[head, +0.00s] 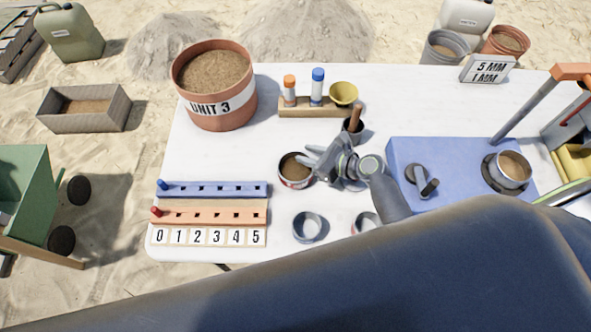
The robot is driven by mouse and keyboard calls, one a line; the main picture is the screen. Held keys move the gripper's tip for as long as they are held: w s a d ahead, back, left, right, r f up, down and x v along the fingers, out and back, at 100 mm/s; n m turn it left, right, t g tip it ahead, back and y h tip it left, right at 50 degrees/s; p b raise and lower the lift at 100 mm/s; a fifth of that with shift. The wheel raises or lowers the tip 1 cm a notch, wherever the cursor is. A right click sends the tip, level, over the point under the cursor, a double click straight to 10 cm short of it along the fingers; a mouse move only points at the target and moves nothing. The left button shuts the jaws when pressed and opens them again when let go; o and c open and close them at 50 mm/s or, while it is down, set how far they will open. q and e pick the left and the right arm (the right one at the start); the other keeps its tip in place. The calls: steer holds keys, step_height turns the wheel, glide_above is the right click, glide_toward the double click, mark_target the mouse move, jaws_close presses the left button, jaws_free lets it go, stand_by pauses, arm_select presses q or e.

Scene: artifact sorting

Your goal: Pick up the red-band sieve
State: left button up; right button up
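A round tin with a reddish, pale-banded side (294,181) stands on the white table, with brown soil inside. My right gripper (313,164) is at its right rim, with its fingers pointing left and looking spread apart. I cannot tell whether they touch the tin. A shallow round sieve-like dish with a bluish band (307,228) stands below it. A similar dish with a trace of red on its side (361,223) is to the right, mostly hidden by my arm; it looks like the red-band sieve. My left gripper is not in view.
A blue platform (455,155) at right bears a metal pan of soil (511,171) and a handle. A wooden rack with tubes (315,108) and a dark cup (352,130) stand behind. Peg strips (210,204) and the UNIT 3 pot (214,85) are at left.

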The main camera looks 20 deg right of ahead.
jaws_close()
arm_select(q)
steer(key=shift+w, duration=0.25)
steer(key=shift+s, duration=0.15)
